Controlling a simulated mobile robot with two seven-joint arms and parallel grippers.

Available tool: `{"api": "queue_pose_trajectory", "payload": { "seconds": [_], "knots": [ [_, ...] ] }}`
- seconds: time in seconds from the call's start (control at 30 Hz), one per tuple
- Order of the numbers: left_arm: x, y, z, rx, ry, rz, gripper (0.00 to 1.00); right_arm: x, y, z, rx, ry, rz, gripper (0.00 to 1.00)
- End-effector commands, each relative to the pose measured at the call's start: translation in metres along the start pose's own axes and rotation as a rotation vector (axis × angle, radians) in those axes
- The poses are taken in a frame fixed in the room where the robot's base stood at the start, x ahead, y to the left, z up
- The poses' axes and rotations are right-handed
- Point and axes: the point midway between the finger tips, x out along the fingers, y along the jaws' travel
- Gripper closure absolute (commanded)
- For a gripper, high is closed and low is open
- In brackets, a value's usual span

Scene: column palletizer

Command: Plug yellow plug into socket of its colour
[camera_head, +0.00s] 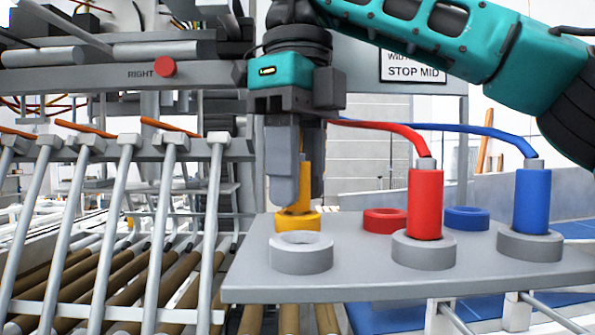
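The yellow plug (305,183) stands upright, mostly hidden behind the near finger of my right gripper (305,190). The fingers lie on either side of it, with no gap visible on the side that shows. Its lower end is at the yellow socket ring (298,222); the finger hides part of this, so I cannot tell how deep it sits. In front is an empty grey ring (301,260). The red plug (425,203) and blue plug (532,200) stand upright in grey rings. The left gripper is out of view.
The grey board (350,275) carries the rings. The red socket ring (385,226) and blue socket ring (466,222) at the back are empty. Red and blue cables run behind my gripper. A roller conveyor with grey bars (117,235) lies left.

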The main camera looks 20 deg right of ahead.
Motion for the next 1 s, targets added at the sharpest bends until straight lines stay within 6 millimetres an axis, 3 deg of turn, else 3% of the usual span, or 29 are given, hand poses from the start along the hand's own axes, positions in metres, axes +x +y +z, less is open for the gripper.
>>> {"api": "queue_pose_trajectory", "payload": {
  "seconds": [0.17,0.47,0.63,0.67,0.87,1.0],
  "knots": [
    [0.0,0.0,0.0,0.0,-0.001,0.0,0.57,0.0,0.0,0.0,0.0,0.0,0.0,0.45],
    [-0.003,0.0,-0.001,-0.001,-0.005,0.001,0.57,-0.004,0.0,0.0,0.0,0.0,-0.001,0.45],
    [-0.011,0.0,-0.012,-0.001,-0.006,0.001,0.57,-0.028,0.001,0.0,0.001,-0.002,-0.002,0.45],
    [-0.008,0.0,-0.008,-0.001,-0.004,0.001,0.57,-0.025,0.0,0.0,0.003,-0.002,-0.003,0.45],
    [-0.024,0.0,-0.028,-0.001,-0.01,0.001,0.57,-0.067,0.001,0.0,0.003,-0.003,-0.004,0.45],
    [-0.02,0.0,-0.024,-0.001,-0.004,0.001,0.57,-0.072,0.024,-0.016,-0.002,-0.003,-0.005,0.45]
  ]
}}
